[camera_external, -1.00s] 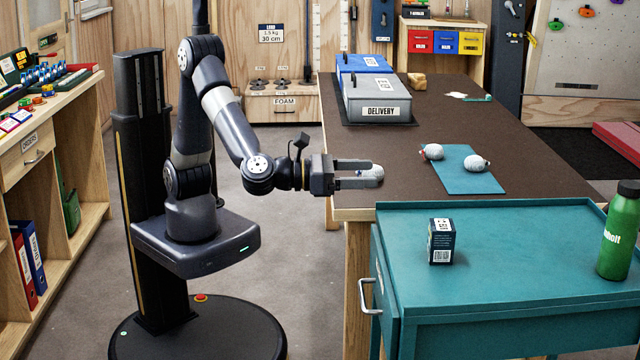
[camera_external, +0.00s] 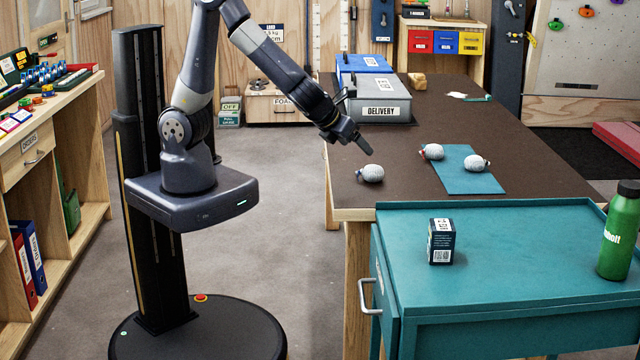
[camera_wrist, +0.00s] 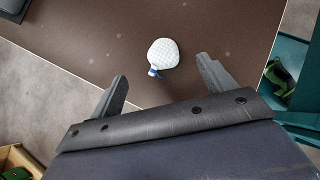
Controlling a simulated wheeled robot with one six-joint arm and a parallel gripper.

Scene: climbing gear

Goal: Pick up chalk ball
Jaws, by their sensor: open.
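A white chalk ball (camera_external: 371,173) with a small blue and red tag lies on the brown table near its left front edge. It also shows in the wrist view (camera_wrist: 163,53), ahead of and between my fingertips, its blue tag towards me. Two similar chalk balls lie further right, one (camera_external: 433,151) at the left edge of a teal mat (camera_external: 462,181) and one (camera_external: 477,163) on it. My gripper (camera_external: 364,148) is tilted down above and behind the nearest ball. In the wrist view its fingers (camera_wrist: 162,67) are spread, with nothing between them.
A teal cart (camera_external: 520,240) with a small dark box (camera_external: 441,241) and a green bottle (camera_external: 618,232) stands in front of the table. A grey box labelled DELIVERY (camera_external: 378,98) and a blue box (camera_external: 364,64) stand at the table's back left. The table's right part is mostly clear.

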